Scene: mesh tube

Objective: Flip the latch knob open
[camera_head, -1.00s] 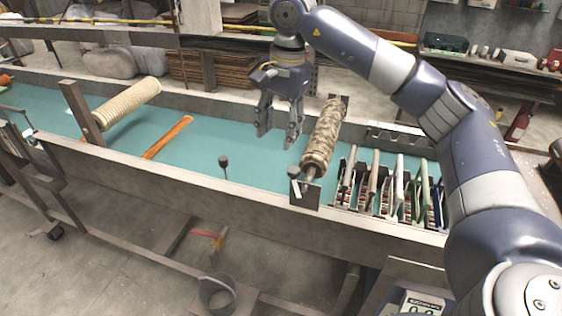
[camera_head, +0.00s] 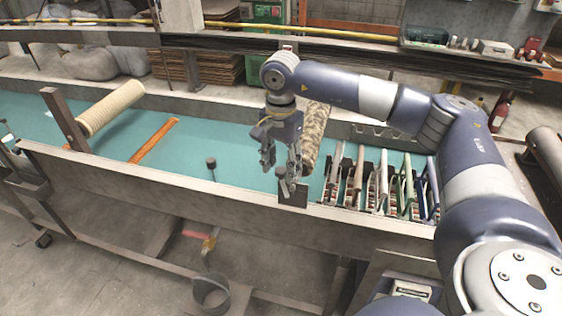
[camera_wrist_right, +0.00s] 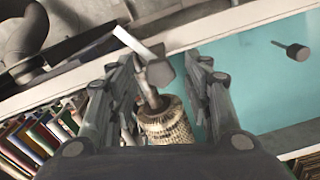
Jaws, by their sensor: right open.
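A grey latch knob (camera_wrist_right: 160,73) on a short stem, with a pale flat lever (camera_wrist_right: 133,40) beside it, shows in the wrist view at the near end of a patterned roll (camera_wrist_right: 167,122). In the head view the roll (camera_head: 316,130) lies on the teal bench behind my right gripper (camera_head: 280,172), and its dark end bracket (camera_head: 294,196) is partly covered. My right gripper is open, pointing down over the knob. In the wrist view the knob sits between its fingers; contact cannot be told. My left gripper is not in view.
A second dark knob (camera_head: 211,164) stands on a stem left of the gripper. A rack of several coloured handles (camera_head: 383,185) is close on the right. A cream ribbed roll (camera_head: 111,107) and an orange strip (camera_head: 154,140) lie left.

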